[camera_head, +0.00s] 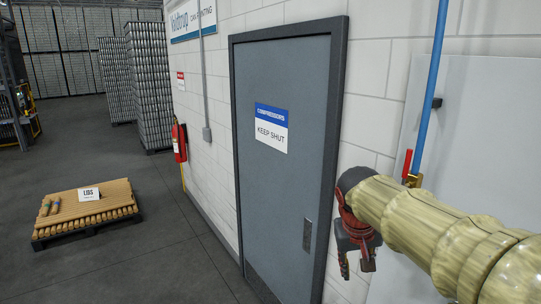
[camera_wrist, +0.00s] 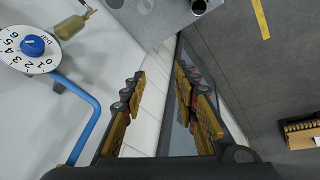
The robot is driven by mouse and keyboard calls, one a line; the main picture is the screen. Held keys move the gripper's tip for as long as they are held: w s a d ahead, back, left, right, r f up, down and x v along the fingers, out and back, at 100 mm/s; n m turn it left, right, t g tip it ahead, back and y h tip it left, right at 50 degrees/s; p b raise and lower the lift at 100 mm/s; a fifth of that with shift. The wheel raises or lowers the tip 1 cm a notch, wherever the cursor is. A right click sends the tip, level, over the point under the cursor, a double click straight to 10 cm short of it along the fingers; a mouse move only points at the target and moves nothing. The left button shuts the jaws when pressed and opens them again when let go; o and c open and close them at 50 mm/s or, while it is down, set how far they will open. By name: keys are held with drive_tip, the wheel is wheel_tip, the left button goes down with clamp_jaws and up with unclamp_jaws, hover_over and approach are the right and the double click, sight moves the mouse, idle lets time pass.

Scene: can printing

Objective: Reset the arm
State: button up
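My arm comes in from the right in the head view, with my gripper (camera_head: 357,268) pointing down in front of the wall just right of the grey door. In the wrist view my gripper (camera_wrist: 160,95) has its two fingers apart, with only wall and door edge visible between them. It holds nothing. The gripper's exact distance from the wall and door cannot be told.
A closed grey door (camera_head: 285,180) has a handle near my gripper. A blue pipe (camera_head: 430,90) with a red-handled valve (camera_head: 408,165) runs above my arm. A white dial (camera_wrist: 30,45) shows in the wrist view. A pallet (camera_head: 85,215) stands left on open floor.

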drive_tip(key=s+f+t+y+b, duration=0.1)
drive_tip(key=s+f+b, duration=0.9)
drive_tip(key=f, duration=0.4)
drive_tip(key=s+a+f+t+y+b, duration=0.1)
drive_tip(key=s+f+b, duration=0.9)
drive_tip(key=s+f, duration=0.3)
drive_tip(key=shift+s+a+f+b, duration=0.15)
drive_tip(key=shift+a+f+b, duration=0.15)
drive_tip(key=shift+f, duration=0.35)
drive_tip(key=shift+o, duration=0.2)
idle(0.5)
